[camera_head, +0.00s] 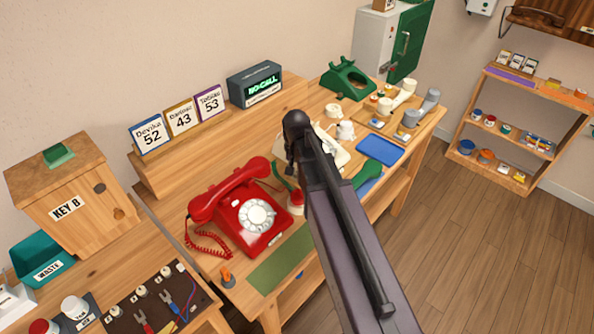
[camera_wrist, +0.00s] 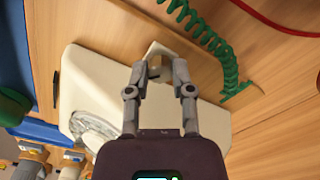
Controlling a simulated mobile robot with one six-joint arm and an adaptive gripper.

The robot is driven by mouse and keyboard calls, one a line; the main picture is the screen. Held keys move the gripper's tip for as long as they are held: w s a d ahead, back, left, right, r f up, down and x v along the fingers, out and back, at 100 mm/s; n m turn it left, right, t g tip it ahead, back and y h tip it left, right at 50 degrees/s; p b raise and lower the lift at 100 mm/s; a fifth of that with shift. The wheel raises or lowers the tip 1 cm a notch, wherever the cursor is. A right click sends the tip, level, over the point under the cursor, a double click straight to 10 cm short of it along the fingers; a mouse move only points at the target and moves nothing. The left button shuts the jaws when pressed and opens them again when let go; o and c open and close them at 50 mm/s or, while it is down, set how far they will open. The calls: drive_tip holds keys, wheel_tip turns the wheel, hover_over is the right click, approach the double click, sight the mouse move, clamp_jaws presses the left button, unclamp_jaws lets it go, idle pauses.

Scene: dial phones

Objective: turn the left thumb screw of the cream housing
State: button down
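The cream housing (camera_wrist: 95,85) lies below my gripper in the wrist view, with a round dial (camera_wrist: 95,130) on its face. In the head view only a part of the cream housing (camera_head: 338,152) shows behind my arm. My gripper (camera_wrist: 157,70) is over the housing's upper edge, its two fingers apart. A small pale block (camera_wrist: 160,52) with a dark part lies at the fingertips, between them in the picture. I cannot tell whether this is the left thumb screw or whether the fingers touch it. My arm hides the fingers in the head view.
A red dial phone (camera_head: 237,212) stands left of my arm. A green coiled cord (camera_wrist: 222,58) runs close to the fingers. A blue tray (camera_head: 380,149) and a green phone (camera_head: 347,80) are beyond my arm. A green mat (camera_head: 280,262) lies at the bench's front.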

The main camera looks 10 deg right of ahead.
drive_tip(key=shift+d, duration=0.1)
drive_tip(key=shift+m, duration=1.4)
drive_tip(key=m, duration=0.4)
drive_tip(key=shift+m, duration=0.3)
drive_tip(key=shift+a, duration=0.2)
drive_tip(key=c, duration=0.8)
unclamp_jaws()
drive_tip(key=shift+o, duration=0.2)
